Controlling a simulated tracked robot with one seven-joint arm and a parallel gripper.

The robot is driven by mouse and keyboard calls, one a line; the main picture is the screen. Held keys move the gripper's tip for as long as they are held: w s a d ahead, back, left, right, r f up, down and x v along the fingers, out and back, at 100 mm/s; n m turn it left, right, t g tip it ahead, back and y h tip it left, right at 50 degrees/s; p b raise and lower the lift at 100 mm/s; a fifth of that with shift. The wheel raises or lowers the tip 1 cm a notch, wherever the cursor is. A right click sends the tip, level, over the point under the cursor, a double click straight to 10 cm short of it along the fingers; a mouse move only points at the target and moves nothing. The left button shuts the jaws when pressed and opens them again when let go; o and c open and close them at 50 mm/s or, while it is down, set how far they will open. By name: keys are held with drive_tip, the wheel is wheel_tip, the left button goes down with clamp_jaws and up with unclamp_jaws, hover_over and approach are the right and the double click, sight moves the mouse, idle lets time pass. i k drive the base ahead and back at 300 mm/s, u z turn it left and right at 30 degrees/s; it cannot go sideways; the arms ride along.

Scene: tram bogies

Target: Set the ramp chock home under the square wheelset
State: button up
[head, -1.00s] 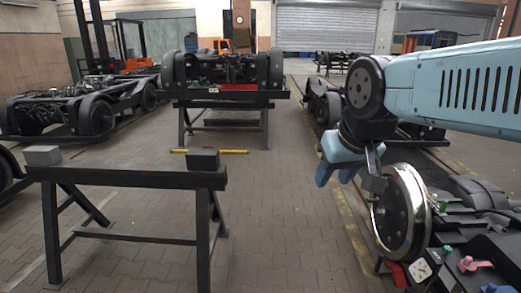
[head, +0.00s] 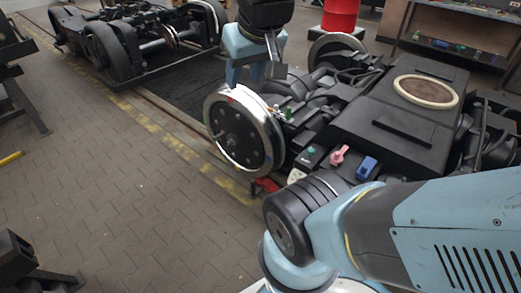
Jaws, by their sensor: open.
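My gripper (head: 253,78), with light blue fingers, is open and points down just above and behind the rim of a shiny-rimmed wheel (head: 240,138). I cannot tell whether it touches the rim, and no held object shows between the fingers. The wheel stands at the near left corner of a dark bogie (head: 395,125). A small red piece (head: 266,185) shows low beside the wheel, partly hidden. I cannot tell whether it is the ramp chock. No square mark is readable, so I cannot tell which wheelset is the square one.
Green (head: 309,154), pink (head: 339,154) and blue (head: 367,167) small parts sit on the bogie's near end. Another bogie (head: 150,35) stands at upper left. A red drum (head: 340,15) and a workbench (head: 455,45) are behind.

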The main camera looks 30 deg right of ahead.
sight(265, 183)
drive_tip(key=z, duration=0.15)
drive_tip(key=i, duration=0.6)
drive_tip(key=z, duration=0.35)
drive_tip(key=k, duration=0.95)
drive_tip(key=z, duration=0.15)
drive_tip(key=i, duration=1.2)
drive_tip(key=u, duration=0.05)
